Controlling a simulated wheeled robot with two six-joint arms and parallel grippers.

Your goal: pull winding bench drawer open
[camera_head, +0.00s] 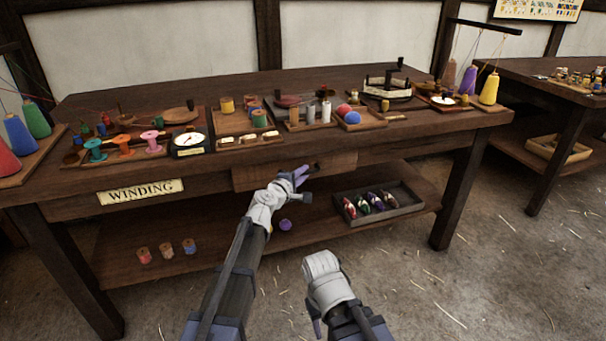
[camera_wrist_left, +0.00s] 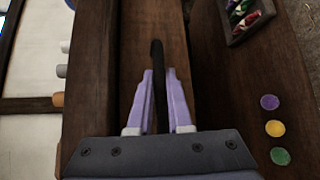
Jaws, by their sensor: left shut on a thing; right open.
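The winding bench (camera_head: 75,205) is a dark wooden table with a "WINDING" plate (camera_head: 141,192) on its front. Its drawer front (camera_head: 338,172) is a lighter brown panel below the top, right of the plate. My left gripper (camera_head: 301,174) is at the middle of this panel, its purple fingers shut on the dark drawer handle (camera_head: 316,167). The left wrist view shows the handle (camera_wrist_left: 157,62) between the fingers, against the drawer front (camera_wrist_left: 176,35). I cannot tell how far the drawer stands out. My right gripper (camera_head: 317,326) is low in front of the bench, open, apart from it.
The benchtop holds spools, trays, a dial and cones. A second bench (camera_head: 560,120) stands at right. The straw-strewn floor in front is clear.

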